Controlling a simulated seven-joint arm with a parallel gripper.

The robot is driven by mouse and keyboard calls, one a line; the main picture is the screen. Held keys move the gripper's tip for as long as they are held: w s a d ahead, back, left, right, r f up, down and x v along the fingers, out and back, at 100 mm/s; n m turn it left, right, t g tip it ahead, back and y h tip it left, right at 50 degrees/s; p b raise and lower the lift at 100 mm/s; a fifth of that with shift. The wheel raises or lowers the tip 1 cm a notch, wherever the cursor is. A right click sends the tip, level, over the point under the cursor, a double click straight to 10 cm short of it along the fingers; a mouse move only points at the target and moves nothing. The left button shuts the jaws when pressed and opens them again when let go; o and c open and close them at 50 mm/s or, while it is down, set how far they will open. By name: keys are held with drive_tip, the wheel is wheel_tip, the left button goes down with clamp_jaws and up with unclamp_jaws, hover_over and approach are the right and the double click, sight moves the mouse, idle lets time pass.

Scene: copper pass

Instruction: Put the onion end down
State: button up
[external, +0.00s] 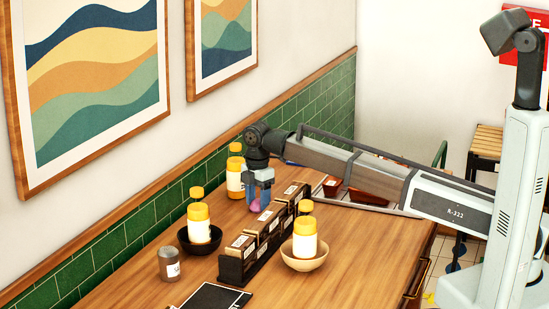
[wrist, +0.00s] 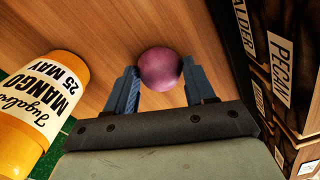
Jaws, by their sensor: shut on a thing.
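The onion end (wrist: 160,68) is a round purple piece between my gripper's blue fingers in the wrist view. It also shows as a small pink-purple shape (external: 256,206) low between the fingertips in the external view. My gripper (external: 258,200) points down and is shut on it, over the wooden counter behind the black rack. The gripper also shows in the wrist view (wrist: 160,85). I cannot tell whether the onion end touches the counter.
A black rack (external: 236,268) of labelled wood blocks stands right beside my gripper. Yellow-capped bottles stand around: one behind (external: 235,180), one in a dark bowl (external: 199,222), one in a wooden bowl (external: 305,238). A grey shaker (external: 169,265) stands at front left. Green tiles line the wall.

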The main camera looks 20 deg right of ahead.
drive_tip(key=o, duration=1)
wheel_tip(320, 180, up, 12)
drive_tip(key=shift+r, duration=0.2)
